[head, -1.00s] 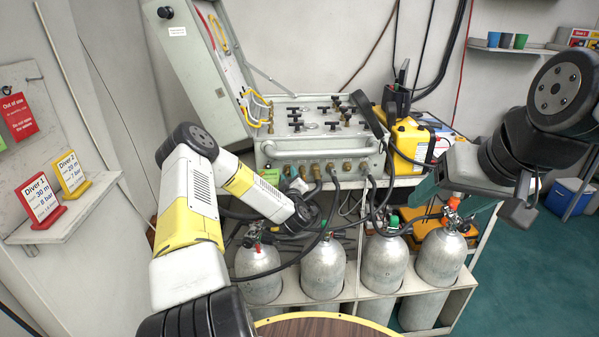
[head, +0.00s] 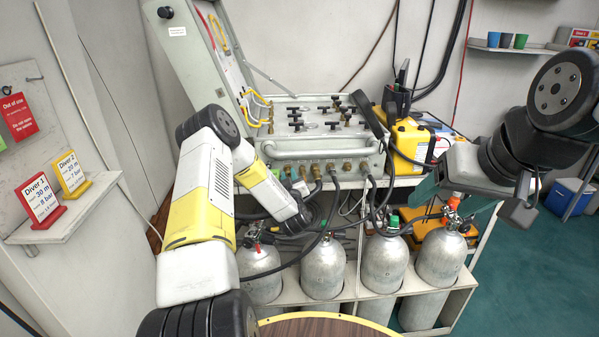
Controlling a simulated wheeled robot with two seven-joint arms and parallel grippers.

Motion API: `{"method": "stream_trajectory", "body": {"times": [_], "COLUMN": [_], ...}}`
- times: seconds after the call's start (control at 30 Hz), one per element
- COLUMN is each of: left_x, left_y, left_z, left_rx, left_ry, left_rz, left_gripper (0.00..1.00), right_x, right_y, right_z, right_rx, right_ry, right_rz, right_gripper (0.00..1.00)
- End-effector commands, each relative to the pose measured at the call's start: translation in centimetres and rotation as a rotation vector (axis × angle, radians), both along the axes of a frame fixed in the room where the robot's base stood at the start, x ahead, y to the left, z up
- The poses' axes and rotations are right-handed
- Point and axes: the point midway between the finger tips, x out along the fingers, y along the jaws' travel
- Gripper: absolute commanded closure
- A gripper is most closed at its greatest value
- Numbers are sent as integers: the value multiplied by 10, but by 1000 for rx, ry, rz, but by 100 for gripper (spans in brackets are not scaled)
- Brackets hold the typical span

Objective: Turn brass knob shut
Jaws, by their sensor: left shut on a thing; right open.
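My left gripper (head: 284,229) reaches down from the left to the valves above the cylinders, below the panel's front edge. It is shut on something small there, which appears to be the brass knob. My own wrist and black hoses hide its fingertips and the knob, so I cannot tell how far the knob is turned. My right gripper (head: 525,194) is open and empty at the right, apart from the panel and the cylinders.
The grey air panel (head: 325,150) has black T-handles on top and brass fittings along its front. Several silver cylinders (head: 383,262) stand in a white rack, with black hoses looping above them. A yellow case (head: 408,140) is right of the panel. A sign shelf (head: 75,208) is at left.

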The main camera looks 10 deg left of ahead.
Motion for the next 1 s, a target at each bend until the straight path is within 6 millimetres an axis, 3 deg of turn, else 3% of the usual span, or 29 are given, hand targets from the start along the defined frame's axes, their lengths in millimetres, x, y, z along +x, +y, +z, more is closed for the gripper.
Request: {"method": "stream_trajectory", "body": {"times": [0.6, 1.0], "left_x": [0, -1], "left_y": [-1, 1], "left_z": [0, -1], "left_rx": [557, 799], "left_ry": [159, 230], "left_rz": [-3, 0], "left_gripper": [100, 100], "right_x": [0, 0], "right_y": [0, 0], "right_z": [0, 0], "right_rx": [0, 0], "right_ry": [0, 0], "right_rz": [0, 0], "right_gripper": [31, 31]}}
